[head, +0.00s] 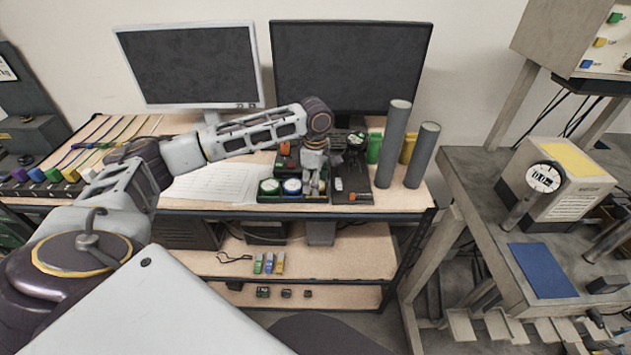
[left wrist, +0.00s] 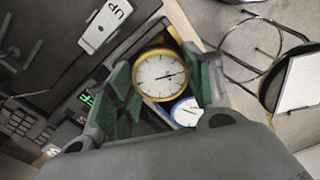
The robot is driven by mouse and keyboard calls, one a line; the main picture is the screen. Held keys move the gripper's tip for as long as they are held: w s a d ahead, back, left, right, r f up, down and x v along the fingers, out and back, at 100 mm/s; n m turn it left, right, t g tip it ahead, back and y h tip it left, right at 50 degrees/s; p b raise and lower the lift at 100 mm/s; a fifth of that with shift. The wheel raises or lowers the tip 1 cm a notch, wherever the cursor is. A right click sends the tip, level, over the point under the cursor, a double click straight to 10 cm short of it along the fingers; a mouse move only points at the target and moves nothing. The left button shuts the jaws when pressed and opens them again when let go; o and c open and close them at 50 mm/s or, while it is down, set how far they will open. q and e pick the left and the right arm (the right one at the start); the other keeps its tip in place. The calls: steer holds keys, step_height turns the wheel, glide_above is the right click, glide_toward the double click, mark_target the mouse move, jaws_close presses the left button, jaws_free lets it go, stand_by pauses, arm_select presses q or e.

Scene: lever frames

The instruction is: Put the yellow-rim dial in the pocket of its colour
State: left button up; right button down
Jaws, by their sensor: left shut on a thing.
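The yellow-rim dial (left wrist: 160,76) has a white face with black marks and sits between my left gripper's green-padded fingers in the left wrist view. My left gripper (head: 314,184) is shut on it, over the right end of a dark tray (head: 264,199) on the bench. In the head view the fingers mostly hide this dial. A green-rim dial (head: 270,187) and a blue-rim dial (head: 292,187) lie in the tray to the left; the blue-rim dial (left wrist: 186,112) also shows in the left wrist view. I cannot tell whether the held dial touches the pocket floor. My right gripper is out of view.
A dark panel (head: 357,181) with small parts adjoins the tray on the right. Two grey cylinders (head: 394,145) stand beyond it, with two monitors (head: 350,66) behind. Paper sheets (head: 215,182) lie left of the tray. A side bench (head: 480,187) stands at right.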

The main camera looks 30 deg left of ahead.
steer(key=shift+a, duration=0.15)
arm_select(q)
steer(key=o, duration=1.2)
steer(key=shift+c, duration=0.2)
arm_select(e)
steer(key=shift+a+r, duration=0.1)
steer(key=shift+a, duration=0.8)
arm_select(q)
step_height(320, 180, up, 12)
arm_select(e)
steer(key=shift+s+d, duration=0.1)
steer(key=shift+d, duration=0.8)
